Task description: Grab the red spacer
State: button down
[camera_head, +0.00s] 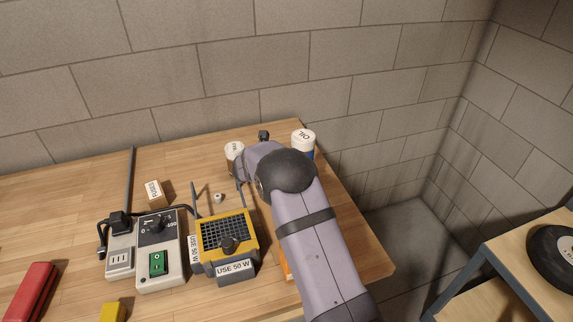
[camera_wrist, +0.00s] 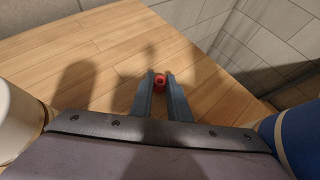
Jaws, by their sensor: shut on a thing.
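The red spacer (camera_wrist: 160,83) is a small red ring with a dark hole, between my two fingertips in the wrist view. My gripper (camera_wrist: 160,77) is shut on it, one grey finger on each side. The wooden tabletop shows behind the spacer, and I cannot tell whether the spacer touches it. In the head view my arm hides the spacer and most of my gripper near the back right corner of the bench.
A white-lidded jar (camera_head: 234,148) and an OIL container (camera_head: 304,138) stand close on either side of my wrist. A yellow grilled device (camera_head: 227,232), a grey switch box (camera_head: 160,255) and a red object (camera_head: 32,290) lie on the bench (camera_head: 60,215). The bench's right edge is close.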

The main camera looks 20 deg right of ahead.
jog(key=shift+r, duration=0.1)
jog(key=shift+r, duration=0.7)
notch_tip(320, 180, up, 6)
jog(key=s+a+b, duration=0.1)
jog(key=s+a, duration=0.3)
jog(key=s+a+b, duration=0.2)
jog(key=s+a, duration=0.2)
jog(key=s+a+b, duration=0.2)
jog(key=s+a, duration=0.2)
jog(key=shift+s+a+f, duration=0.25)
jog(key=shift+s+a, duration=0.1)
jog(key=shift+a, duration=0.05)
